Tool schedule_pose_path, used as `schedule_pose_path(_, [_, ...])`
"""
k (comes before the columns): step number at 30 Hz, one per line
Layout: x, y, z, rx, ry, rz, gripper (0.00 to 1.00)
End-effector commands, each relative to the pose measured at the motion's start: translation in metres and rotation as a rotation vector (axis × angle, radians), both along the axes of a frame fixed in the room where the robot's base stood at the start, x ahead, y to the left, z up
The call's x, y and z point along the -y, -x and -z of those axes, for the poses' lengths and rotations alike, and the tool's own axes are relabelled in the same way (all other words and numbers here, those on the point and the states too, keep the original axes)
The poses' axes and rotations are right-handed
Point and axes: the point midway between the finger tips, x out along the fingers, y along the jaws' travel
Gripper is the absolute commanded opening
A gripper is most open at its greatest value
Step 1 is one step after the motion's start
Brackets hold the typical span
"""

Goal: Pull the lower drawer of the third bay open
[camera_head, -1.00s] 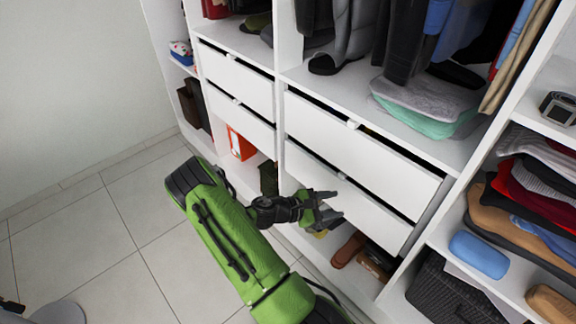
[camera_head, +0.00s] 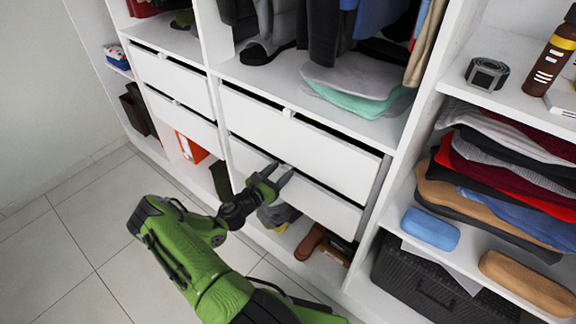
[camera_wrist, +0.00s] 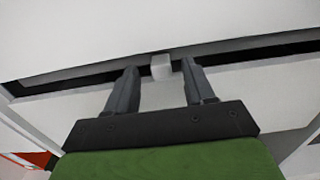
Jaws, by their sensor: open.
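The lower drawer (camera_head: 322,208) of the third bay is a white front under the upper drawer (camera_head: 300,140), with a dark gap between them. My gripper (camera_head: 277,176) is at the upper part of the lower drawer's front in the head view. In the wrist view my gripper (camera_wrist: 160,82) is open, with a small pale knob (camera_wrist: 160,67) at the dark gap between its fingertips. The fingers appear on either side of the knob, with space left at both sides. The lower drawer's knob is hidden by my gripper in the head view.
Folded clothes (camera_head: 355,85) lie on the shelf above the drawers. Brown shoes (camera_head: 310,242) stand in the space below. A second drawer bay (camera_head: 172,82) is to the left; shelves with clothes and a dark basket (camera_head: 430,285) are to the right. The tiled floor (camera_head: 60,270) at left is clear.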

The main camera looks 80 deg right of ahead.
Motion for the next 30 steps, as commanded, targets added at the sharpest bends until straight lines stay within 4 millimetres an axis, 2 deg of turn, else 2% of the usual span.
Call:
schedule_pose_path(3, [0.024, 0.012, 0.001, 0.003, 0.003, 0.004, 0.53])
schedule_pose_path(7, [0.040, 0.017, 0.001, 0.004, 0.001, 0.002, 0.53])
schedule_pose_path(17, [0.046, 0.019, 0.000, 0.001, -0.001, 0.000, 0.52])
schedule_pose_path(27, [0.045, 0.019, 0.000, 0.001, -0.001, 0.001, 0.00])
schedule_pose_path(30, [0.045, 0.019, 0.000, 0.001, -0.001, 0.001, 0.00])
